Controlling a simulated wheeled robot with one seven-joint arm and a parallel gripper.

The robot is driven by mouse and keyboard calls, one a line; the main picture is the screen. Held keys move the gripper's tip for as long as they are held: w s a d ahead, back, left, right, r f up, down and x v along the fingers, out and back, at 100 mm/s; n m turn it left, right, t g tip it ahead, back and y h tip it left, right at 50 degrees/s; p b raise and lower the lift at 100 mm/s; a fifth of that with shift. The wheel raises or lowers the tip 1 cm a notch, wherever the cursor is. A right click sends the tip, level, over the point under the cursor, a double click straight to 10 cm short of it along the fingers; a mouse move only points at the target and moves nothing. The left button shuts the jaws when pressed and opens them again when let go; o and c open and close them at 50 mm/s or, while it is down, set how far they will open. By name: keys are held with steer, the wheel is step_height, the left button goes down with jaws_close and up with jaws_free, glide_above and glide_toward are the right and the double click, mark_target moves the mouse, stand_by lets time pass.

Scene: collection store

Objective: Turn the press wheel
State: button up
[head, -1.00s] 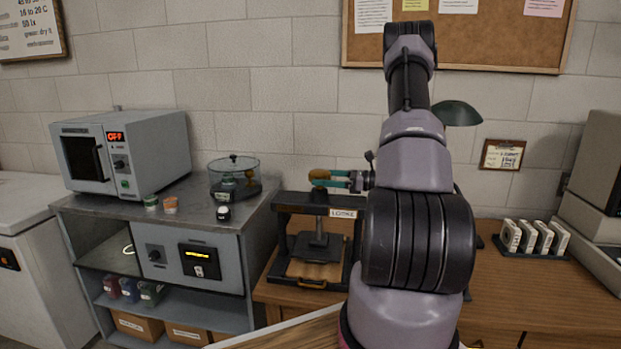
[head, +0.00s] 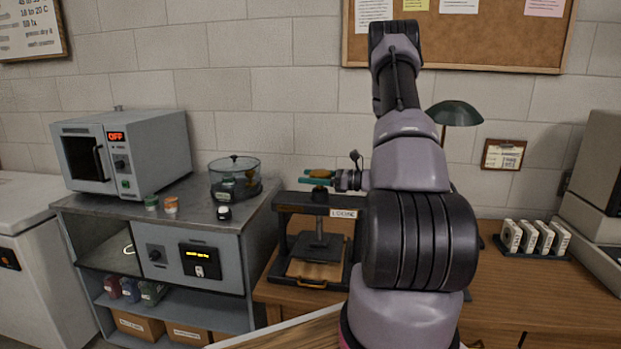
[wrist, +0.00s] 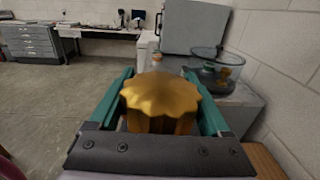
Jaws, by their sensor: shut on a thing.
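The press (head: 286,240) is a dark frame standing on the wooden bench, with a label on its top beam and a flat plate on a spindle inside. Its press wheel (head: 320,174) is a brass-coloured, scalloped knob on top of the beam. In the wrist view the wheel (wrist: 160,100) fills the space between the teal fingers. My gripper (head: 318,180) reaches in from the right at wheel height and is shut on the wheel. In the wrist view, a finger of my gripper (wrist: 160,98) lies along each side of it. My arm hides the bench right of the press.
A grey cabinet (head: 215,248) left of the press carries an oven (head: 150,150) and a glass vessel (head: 234,170). A green lamp (head: 455,113) stands behind my arm. A rack of white pieces (head: 532,238) sits on the bench at right.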

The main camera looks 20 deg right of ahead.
steer(key=shift+w+d+m+t+h, duration=0.1)
steer(key=shift+w+m+t+h, duration=0.05)
steer(key=shift+m+t+h, duration=0.45)
steer(key=shift+w+d+m+t+h, duration=0.1)
steer(key=shift+m+t+h, duration=0.4)
steer(key=shift+t+h, duration=0.15)
